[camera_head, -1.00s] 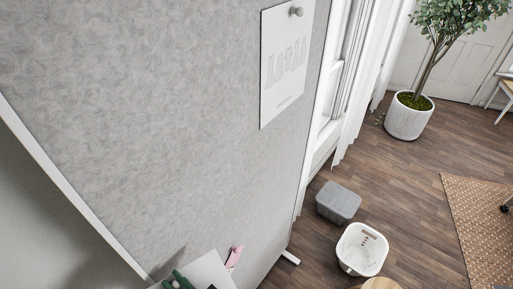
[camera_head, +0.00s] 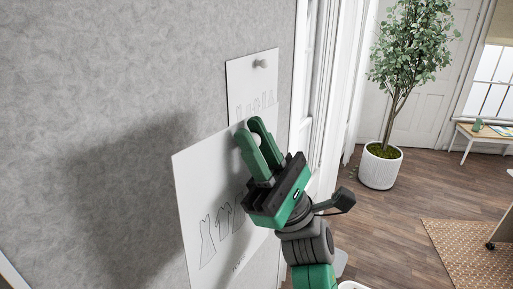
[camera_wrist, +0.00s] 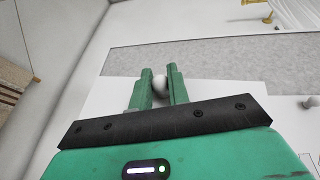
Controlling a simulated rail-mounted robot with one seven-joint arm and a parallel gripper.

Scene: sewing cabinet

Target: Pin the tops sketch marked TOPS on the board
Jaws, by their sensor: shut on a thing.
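My gripper (camera_head: 252,130) is shut on a white round pin head (camera_wrist: 159,84) at the top of a white sketch sheet (camera_head: 190,190). The sheet shows line drawings of garments that look like dresses; its small caption is too small to read. The sheet hangs tilted in front of the grey felt board (camera_head: 140,50), close to it; I cannot tell whether it touches. My fingers cover the sheet's upper right part. In the wrist view the sheet (camera_wrist: 118,92) spreads behind the fingers, below the grey board strip (camera_wrist: 215,58).
Another sketch sheet (camera_head: 240,82) hangs on the board by a grey pin (camera_head: 259,63), just behind and above the held sheet, which partly overlaps it in view. Bare board lies to the left. A potted tree (camera_head: 380,167) stands on the wooden floor at right.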

